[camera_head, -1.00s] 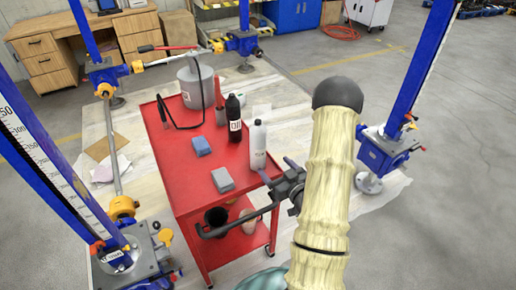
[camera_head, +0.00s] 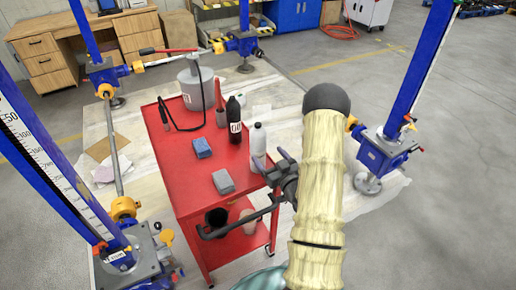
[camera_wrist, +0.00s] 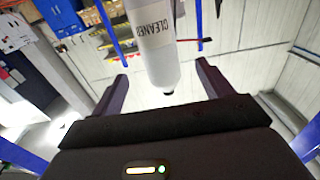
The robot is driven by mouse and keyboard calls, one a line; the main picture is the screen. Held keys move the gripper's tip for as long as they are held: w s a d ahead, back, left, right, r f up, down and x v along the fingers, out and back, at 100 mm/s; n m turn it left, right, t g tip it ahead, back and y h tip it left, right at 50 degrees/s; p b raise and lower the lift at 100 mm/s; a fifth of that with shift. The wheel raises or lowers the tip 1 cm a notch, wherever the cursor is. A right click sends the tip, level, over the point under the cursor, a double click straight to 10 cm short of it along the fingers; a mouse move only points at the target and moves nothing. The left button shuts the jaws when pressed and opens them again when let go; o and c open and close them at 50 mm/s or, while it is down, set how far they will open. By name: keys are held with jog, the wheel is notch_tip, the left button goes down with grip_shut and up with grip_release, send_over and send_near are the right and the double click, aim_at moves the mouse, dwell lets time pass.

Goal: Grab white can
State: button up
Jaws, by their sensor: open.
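The white can (camera_head: 258,137) stands upright near the right edge of the red cart's top. In the wrist view the can (camera_wrist: 158,50) appears upside down, with the lettering CLEANER and a dark tip. My gripper (camera_head: 270,159) is open beside the can, on its right and near side, and covers part of its lower body in the head view. In the wrist view my gripper's two fingers (camera_wrist: 162,74) are spread, with the can's tip end showing in the gap between them. I cannot tell whether either finger touches the can.
On the red cart (camera_head: 185,184) stand a black bottle (camera_head: 234,122) close left of the can, a grey bucket (camera_head: 196,88), a blue block (camera_head: 202,147) and a grey block (camera_head: 223,182). Blue screw-jack columns (camera_head: 419,68) surround the cart. Grey floor is open at right.

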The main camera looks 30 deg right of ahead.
aim_at(262, 148)
jog(key=w+p, duration=0.1)
jog(key=w, duration=0.3)
jog(key=shift+w+a+r, duration=0.1)
jog(key=shift+w, duration=0.5)
jog(key=w, duration=0.1)
jog(key=w+p, duration=0.1)
jog(key=w, duration=0.3)
jog(key=shift+w+f+p, duration=0.1)
jog(key=shift+f+p, duration=0.25)
jog(key=shift+p, duration=0.05)
jog(key=c, duration=1.3)
